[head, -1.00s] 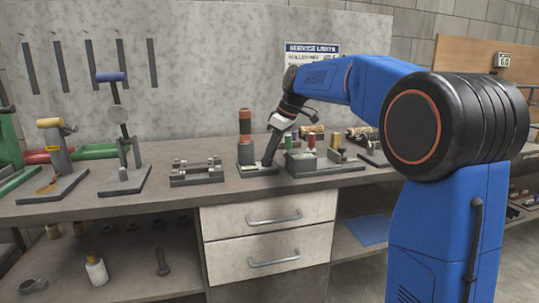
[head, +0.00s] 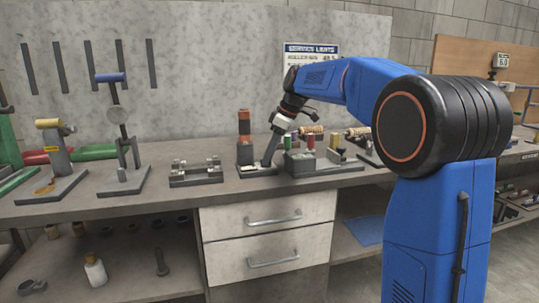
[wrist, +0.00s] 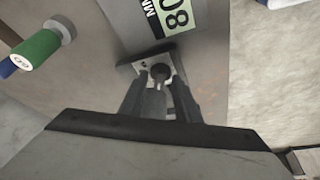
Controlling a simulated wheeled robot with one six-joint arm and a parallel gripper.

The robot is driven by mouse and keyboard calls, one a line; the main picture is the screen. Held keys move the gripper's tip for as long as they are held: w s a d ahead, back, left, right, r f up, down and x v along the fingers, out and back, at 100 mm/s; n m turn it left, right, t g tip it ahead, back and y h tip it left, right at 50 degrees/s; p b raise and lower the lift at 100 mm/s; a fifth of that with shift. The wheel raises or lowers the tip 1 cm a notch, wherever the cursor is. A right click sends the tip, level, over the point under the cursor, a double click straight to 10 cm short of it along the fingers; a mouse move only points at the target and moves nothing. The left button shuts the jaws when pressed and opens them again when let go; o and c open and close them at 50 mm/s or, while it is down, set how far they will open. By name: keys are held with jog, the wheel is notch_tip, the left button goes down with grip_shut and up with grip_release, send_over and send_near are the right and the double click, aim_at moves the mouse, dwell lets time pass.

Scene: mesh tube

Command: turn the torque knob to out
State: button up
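In the head view, my gripper (head: 267,163) points down at the grey base of a bench device (head: 257,170) with a dark and orange-brown upright roller (head: 244,125). In the wrist view, the two grey fingers (wrist: 161,85) stand apart, with a small dark round part (wrist: 160,72) between them. A pale plate and a dark bar lie just past the fingertips. I cannot tell for certain which part is the torque knob, or whether the fingers press on it.
A grey block with green and red rollers (head: 311,140) stands close to the right of my gripper. A low grey fixture (head: 196,174) sits to the left. A green roller (wrist: 38,50) shows at the wrist view's left. The bench front edge is clear above the drawers (head: 270,235).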

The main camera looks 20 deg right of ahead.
jog(key=shift+r, duration=0.1)
jog(key=v, duration=1.7)
jog(key=shift+s+d, duration=0.1)
jog(key=shift+d, duration=0.05)
jog(key=s+f+m+t+h, duration=0.1)
jog(key=s+f+m, duration=0.5)
jog(key=s+f, duration=1.1)
jog(key=s+f+m+t+h, duration=0.1)
jog(key=s+f+m, duration=0.5)
jog(key=s+f, duration=1.2)
jog(key=s+h, duration=0.1)
jog(key=s, duration=0.4)
jog(key=shift+t+h, duration=0.3)
jog(key=shift+h, duration=0.1)
